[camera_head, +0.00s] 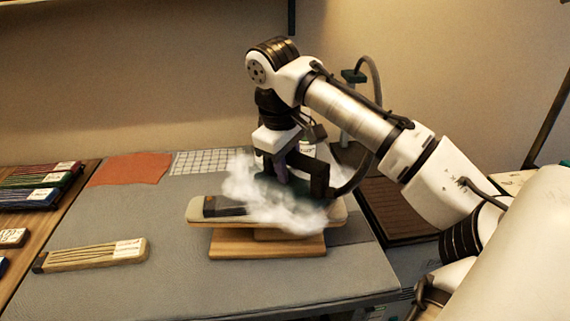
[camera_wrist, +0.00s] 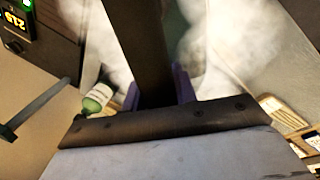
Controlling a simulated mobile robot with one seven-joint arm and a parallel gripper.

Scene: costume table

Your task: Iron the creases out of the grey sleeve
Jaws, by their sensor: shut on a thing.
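My gripper (camera_head: 281,172) is over the padded pressing board (camera_head: 195,216), its purple fingers shut on a dark iron (camera_head: 292,187). In the wrist view the fingers (camera_wrist: 157,90) clasp the iron's dark upright handle (camera_wrist: 142,45). The iron is low over the board, amid white steam (camera_head: 240,182). Steam and the iron hide the contact below, so I cannot tell whether it touches cloth. A smooth grey surface (camera_wrist: 175,156) fills the bottom of the wrist view and may be the grey sleeve. Creases are not clear there.
The board stands on a wooden base (camera_head: 265,245) on the grey-covered table (camera_head: 150,280). A bottle with a green label (camera_wrist: 97,98) is behind. The front table is clear.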

